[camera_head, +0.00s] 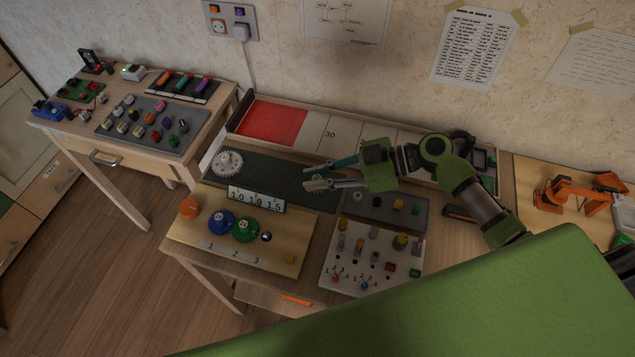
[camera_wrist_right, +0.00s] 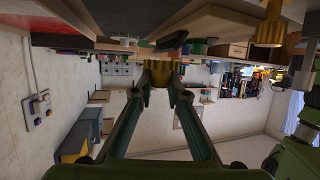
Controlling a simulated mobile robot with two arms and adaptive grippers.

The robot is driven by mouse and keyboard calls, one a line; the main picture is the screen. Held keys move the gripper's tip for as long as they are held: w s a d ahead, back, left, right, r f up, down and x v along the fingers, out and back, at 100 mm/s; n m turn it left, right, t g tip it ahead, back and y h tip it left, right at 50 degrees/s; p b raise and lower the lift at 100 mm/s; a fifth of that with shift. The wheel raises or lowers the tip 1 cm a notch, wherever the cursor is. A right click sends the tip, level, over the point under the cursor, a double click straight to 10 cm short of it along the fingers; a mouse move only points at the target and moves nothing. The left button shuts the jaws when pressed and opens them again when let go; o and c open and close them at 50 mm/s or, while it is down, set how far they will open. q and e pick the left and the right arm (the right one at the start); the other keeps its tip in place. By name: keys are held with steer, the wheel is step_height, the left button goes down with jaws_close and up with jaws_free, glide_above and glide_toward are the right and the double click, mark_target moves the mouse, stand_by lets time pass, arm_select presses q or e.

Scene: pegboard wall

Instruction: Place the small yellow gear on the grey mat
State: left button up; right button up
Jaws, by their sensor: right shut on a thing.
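My right gripper (camera_head: 313,180) reaches in from the right, above the dark grey mat (camera_head: 279,181). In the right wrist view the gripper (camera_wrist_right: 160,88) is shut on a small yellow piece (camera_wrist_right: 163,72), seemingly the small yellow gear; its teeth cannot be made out. The fingers hide it in the head view. A larger white gear (camera_head: 228,163) lies on the mat's left end. A blue gear (camera_head: 221,223) and a green gear (camera_head: 245,229) sit on the wooden board (camera_head: 195,235). My left gripper is not in view.
A number display (camera_head: 257,201) stands between board and mat. A grey tray (camera_head: 411,222) with small pieces and a white peg panel (camera_head: 336,284) lie right of the board. A red panel (camera_head: 272,123) is behind the mat. The mat between white gear and gripper is clear.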

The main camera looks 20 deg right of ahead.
steer(key=shift+w+d+f, duration=0.1)
steer(key=shift+w+f, duration=0.1)
steer(key=shift+f, duration=0.05)
steer(key=shift+f+p, duration=0.3)
steer(key=shift+f, duration=0.1)
step_height(320, 180, down, 2)
steer(key=shift+f+p, duration=0.15)
steer(key=shift+p, duration=0.15)
steer(key=shift+f, duration=0.1)
steer(key=shift+f+b, duration=0.6)
steer(key=shift+b, duration=0.4)
steer(key=o, duration=0.8)
steer(key=shift+s, duration=0.1)
